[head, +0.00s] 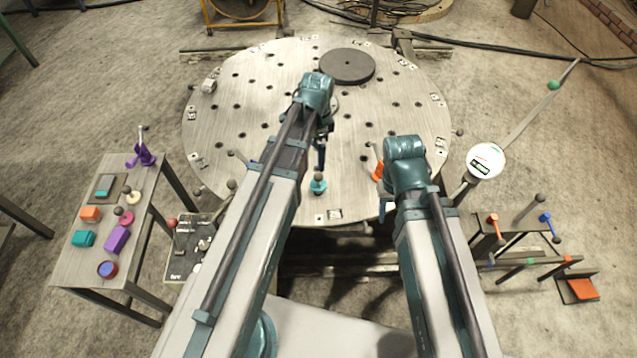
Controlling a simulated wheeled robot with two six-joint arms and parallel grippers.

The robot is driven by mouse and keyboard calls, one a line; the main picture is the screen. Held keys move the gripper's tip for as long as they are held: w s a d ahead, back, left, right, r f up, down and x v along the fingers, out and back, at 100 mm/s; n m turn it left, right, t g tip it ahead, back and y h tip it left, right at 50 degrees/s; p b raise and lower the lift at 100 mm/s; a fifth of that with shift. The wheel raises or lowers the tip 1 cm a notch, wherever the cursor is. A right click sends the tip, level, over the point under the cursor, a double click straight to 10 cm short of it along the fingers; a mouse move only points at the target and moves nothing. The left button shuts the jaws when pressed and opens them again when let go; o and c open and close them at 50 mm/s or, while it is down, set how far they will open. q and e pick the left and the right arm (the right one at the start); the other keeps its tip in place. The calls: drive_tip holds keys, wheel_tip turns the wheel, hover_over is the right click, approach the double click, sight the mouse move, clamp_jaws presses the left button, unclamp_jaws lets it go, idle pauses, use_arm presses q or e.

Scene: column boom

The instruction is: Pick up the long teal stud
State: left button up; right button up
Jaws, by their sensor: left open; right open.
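My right gripper (382,212) hangs at the table's front right edge, mostly hidden by my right arm. It holds nothing that I can see.
An orange-handled piece (377,170) stands close to my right arm. A dark disc (348,66) lies at the back of the round table (230,125). A side table (75,265) at left carries several coloured parts. A white dial (486,161) stands at right.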

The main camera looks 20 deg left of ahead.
sight(319, 174)
use_arm(q)
drive_tip(key=shift+f+b, duration=4.2)
drive_tip(key=shift+f, duration=0.15)
wheel_tip(319, 174, down, 5)
drive_tip(key=b, duration=0.5)
drive_tip(key=shift+d+f, duration=0.15)
drive_tip(key=shift+c, duration=0.2)
drive_tip(key=c, duration=1.4)
drive_tip(key=shift+r, duration=0.25)
wheel_tip(319, 174, up, 10)
drive_tip(key=p, duration=1)
drive_tip(key=shift+f, duration=0.1)
